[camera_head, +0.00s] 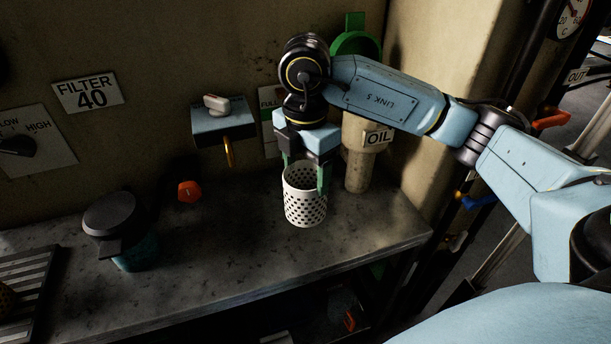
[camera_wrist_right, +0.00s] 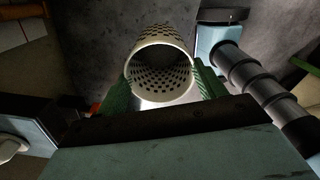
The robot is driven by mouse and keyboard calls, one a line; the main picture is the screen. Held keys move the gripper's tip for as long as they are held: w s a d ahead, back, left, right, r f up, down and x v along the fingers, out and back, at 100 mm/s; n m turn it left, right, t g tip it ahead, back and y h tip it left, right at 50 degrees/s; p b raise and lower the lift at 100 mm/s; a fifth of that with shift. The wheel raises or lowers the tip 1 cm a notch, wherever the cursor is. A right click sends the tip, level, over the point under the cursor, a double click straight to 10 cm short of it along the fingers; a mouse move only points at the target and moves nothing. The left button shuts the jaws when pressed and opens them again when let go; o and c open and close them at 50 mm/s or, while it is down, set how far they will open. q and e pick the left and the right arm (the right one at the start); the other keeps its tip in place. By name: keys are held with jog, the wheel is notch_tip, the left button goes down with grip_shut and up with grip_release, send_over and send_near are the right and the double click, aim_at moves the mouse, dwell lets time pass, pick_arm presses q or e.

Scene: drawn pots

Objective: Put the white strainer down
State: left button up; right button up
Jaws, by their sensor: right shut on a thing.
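The white strainer (camera_head: 304,200) is a perforated cylinder, upright with its open top facing up, over the right part of the grey counter. My right gripper (camera_head: 306,176) comes from above with its green fingers shut on the strainer's upper part. In the right wrist view, the strainer (camera_wrist_right: 160,68) sits between the two green fingers (camera_wrist_right: 162,88). I cannot tell whether its base touches the counter. My left gripper is not in view.
The grey counter (camera_head: 230,250) is clear around the strainer. A beige container labelled OIL (camera_head: 358,160) stands close behind at right. A dark-lidded jar (camera_head: 120,235) and a slatted rack (camera_head: 25,285) are at left. A switch box (camera_head: 222,120) is on the wall.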

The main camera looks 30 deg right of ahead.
jog(key=shift+r, duration=0.1)
jog(key=w+d+r+m+p, duration=0.1)
jog(key=w+d+r+p, duration=0.1)
jog(key=d+r+p, duration=0.8)
jog(key=w+d+r+m+p, duration=0.3)
jog(key=r+p, duration=0.4)
jog(key=r, duration=0.6)
jog(key=w+d+r+p, duration=0.2)
jog(key=d+r+p, duration=0.6)
jog(key=r, duration=0.4)
notch_tip(320, 180, down, 28)
jog(key=b, duration=0.8)
jog(key=shift+w+d+f+m+b, duration=0.15)
jog(key=shift+m+b, duration=0.15)
jog(key=shift+b, duration=0.1)
